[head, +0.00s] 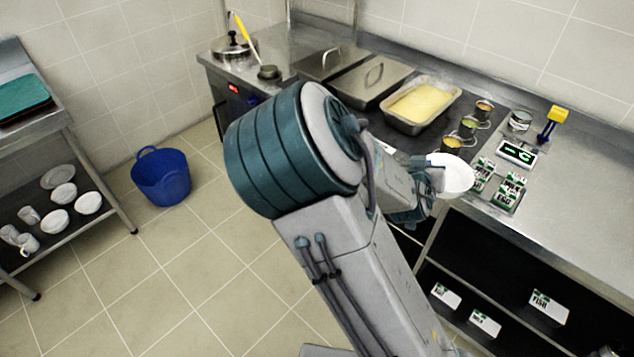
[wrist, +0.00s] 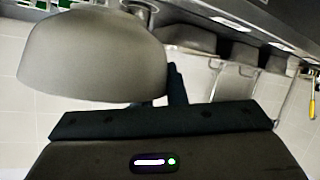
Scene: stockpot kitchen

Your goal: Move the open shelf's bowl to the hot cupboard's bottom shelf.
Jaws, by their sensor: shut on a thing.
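A white bowl (head: 457,174) is held in my gripper (head: 436,181) above the front edge of the counter, at right of centre in the head view. In the wrist view the bowl (wrist: 90,58) is large at upper left, its rim against the dark finger of my gripper (wrist: 174,88). My gripper is shut on the bowl; the second finger is not clear.
Pans, a yellow-filled tray (head: 424,104), small pots and green-labelled boxes (head: 507,193) crowd the counter (head: 578,190). Labelled cards lie on the dark shelves below. A left rack (head: 85,222) holds bowls and mugs. A blue tub (head: 161,177) stands on otherwise clear floor.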

